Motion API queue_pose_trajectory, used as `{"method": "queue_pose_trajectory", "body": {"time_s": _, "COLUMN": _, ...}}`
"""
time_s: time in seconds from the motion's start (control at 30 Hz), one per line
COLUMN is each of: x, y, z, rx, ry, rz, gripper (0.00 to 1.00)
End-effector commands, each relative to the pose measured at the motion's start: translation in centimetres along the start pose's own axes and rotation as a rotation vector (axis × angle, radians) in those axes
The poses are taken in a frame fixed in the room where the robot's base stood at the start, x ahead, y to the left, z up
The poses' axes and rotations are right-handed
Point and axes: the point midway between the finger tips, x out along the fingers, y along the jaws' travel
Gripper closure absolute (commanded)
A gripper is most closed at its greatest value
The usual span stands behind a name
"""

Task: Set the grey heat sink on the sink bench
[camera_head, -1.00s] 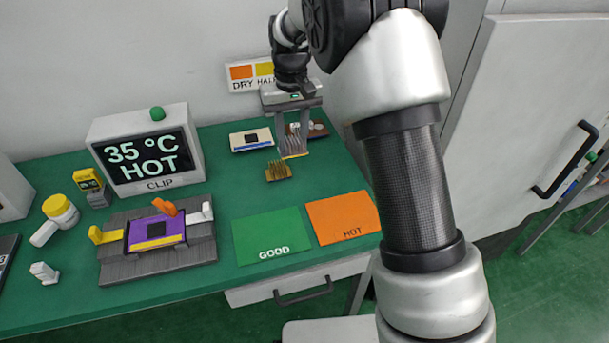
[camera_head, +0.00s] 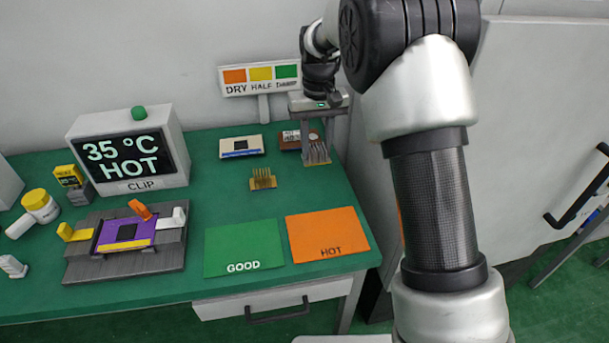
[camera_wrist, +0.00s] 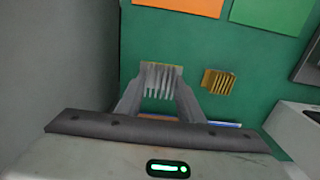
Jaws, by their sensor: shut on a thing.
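My gripper (camera_head: 320,146) is shut on the grey heat sink (camera_head: 317,155), a finned block with a thin yellowish edge. It is over the back right part of the green-topped bench (camera_head: 220,190); whether the block touches the bench top I cannot tell. In the wrist view the grey heat sink (camera_wrist: 161,78) sits between the two fingers of the gripper (camera_wrist: 160,88), fins showing. A gold heat sink (camera_head: 262,180) stands on the bench to its left; it also shows in the wrist view (camera_wrist: 218,82). No part of the bench is marked as the sink bench.
A brown labelled tray (camera_head: 290,145) is just behind and left of the gripper; a white board (camera_head: 241,153) is further left. Green GOOD (camera_head: 244,240) and orange HOT (camera_head: 328,222) mats lie in front. A display (camera_head: 130,155) and purple clamped board (camera_head: 120,225) are at left.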

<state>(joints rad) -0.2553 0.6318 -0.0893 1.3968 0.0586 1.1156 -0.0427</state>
Motion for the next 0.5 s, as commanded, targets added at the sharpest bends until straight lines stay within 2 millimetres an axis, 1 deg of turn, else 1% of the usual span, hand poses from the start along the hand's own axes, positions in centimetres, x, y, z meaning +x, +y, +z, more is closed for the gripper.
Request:
{"method": "queue_pose_trajectory", "body": {"time_s": 0.03, "x": 1.3, "y": 0.0, "z": 0.1, "rx": 0.000, "ry": -0.003, "rz": 0.000, "gripper": 0.89}}
{"method": "queue_pose_trajectory", "body": {"time_s": 0.23, "x": 3.2, "y": 0.0, "z": 0.0, "rx": 0.000, "ry": -0.001, "rz": 0.000, "gripper": 0.89}}
{"method": "queue_pose_trajectory", "body": {"time_s": 0.4, "x": 6.1, "y": -0.1, "z": 0.1, "rx": 0.000, "ry": -0.002, "rz": -0.001, "gripper": 0.89}}
{"method": "queue_pose_trajectory", "body": {"time_s": 0.5, "x": 7.2, "y": 0.0, "z": 0.0, "rx": 0.001, "ry": 0.000, "rz": -0.001, "gripper": 0.89}}
